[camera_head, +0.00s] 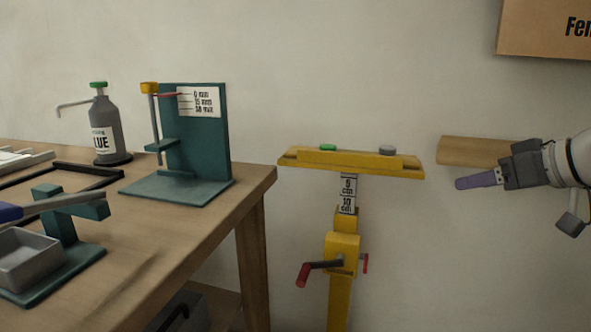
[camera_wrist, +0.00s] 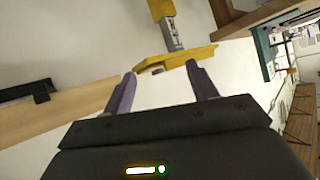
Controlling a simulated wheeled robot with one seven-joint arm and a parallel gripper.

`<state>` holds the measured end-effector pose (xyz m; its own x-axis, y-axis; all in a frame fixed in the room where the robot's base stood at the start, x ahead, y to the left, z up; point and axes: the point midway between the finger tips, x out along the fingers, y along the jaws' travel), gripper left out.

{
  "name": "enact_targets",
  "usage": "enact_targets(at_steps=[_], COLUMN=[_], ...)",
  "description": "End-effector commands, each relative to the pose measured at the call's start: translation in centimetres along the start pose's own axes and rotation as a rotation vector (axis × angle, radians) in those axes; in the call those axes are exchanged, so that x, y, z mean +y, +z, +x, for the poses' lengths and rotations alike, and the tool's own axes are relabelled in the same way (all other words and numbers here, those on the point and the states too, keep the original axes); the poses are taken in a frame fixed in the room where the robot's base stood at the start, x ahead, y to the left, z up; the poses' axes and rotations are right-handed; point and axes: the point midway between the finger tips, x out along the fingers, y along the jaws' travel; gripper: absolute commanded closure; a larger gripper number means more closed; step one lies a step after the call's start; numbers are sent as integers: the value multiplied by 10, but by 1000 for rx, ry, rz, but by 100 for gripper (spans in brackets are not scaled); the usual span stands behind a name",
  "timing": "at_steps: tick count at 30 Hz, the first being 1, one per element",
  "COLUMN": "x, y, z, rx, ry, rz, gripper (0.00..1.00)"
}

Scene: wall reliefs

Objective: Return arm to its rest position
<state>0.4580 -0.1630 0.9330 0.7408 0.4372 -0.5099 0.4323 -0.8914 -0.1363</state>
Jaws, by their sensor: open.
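My gripper (camera_head: 478,181) is at the right of the head view, held in the air to the right of the yellow stand (camera_head: 350,165). In the wrist view my gripper (camera_wrist: 163,92) shows its two purple fingers spread apart, with nothing between them. The yellow stand has a flat top with a green and a grey button, a scale label and a red-handled crank. It also shows in the wrist view (camera_wrist: 190,58), beyond the fingers and apart from them.
A wooden table (camera_head: 190,235) at the left bears a teal press stand (camera_head: 210,150), a glue bottle (camera_head: 104,125) and a grey tray (camera_head: 25,262). A wooden board (camera_head: 465,150) is on the wall behind my gripper. A sign (camera_head: 545,30) hangs upper right.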

Motion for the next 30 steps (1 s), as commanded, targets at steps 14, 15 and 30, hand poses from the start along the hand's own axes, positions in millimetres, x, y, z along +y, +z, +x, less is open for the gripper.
enact_targets(at_steps=[14, 15, 30], x=[-145, -158, -191], y=[142, 165, 276], z=[61, 62, 58], rx=[-417, -451, -496], ry=[155, 195, 409], rz=[249, 257, 233], gripper=[42, 42, 42])
